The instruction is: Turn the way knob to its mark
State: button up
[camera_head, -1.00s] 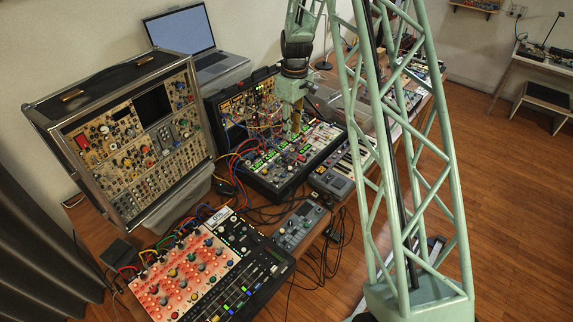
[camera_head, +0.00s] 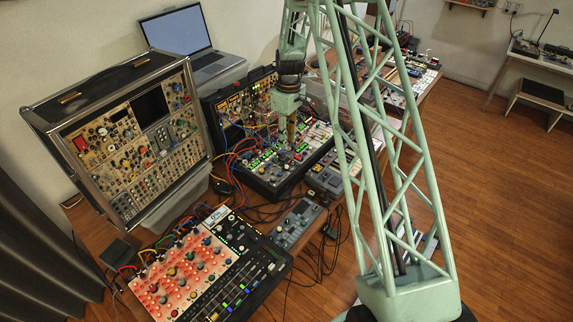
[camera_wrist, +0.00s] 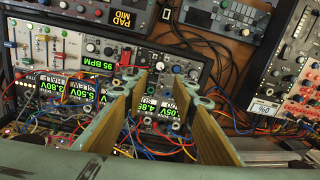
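I cannot tell which knob is the way knob, as the labels are too small to read. My gripper (camera_head: 291,137) hangs over the middle synth case (camera_head: 262,186), pointing down. In the wrist view my gripper (camera_wrist: 160,84) has its two tan fingers apart, with nothing held between them. Small knobs and green displays of that case show below and between the fingers. The fingers hide part of the panel. I cannot tell whether the fingertips touch it.
Patch cables (camera_wrist: 130,130) cross the panel around the fingers. A red-lit mixer case (camera_head: 190,272) stands at the front, and a tall upright synth case (camera_head: 133,140) on the left. An open laptop (camera_head: 181,32) is behind.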

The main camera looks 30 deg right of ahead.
aim_at(287, 166)
jog(key=shift+f, duration=0.2)
jog(key=shift+s+a+f+p, duration=0.1)
jog(key=shift+f+p, duration=0.4)
jog(key=shift+f, duration=2.85)
jog(key=shift+s+a+f+p, duration=0.1)
jog(key=shift+f+p, duration=0.4)
jog(key=shift+f, duration=2.85)
jog(key=shift+c, duration=0.6)
jog(key=c, duration=0.8)
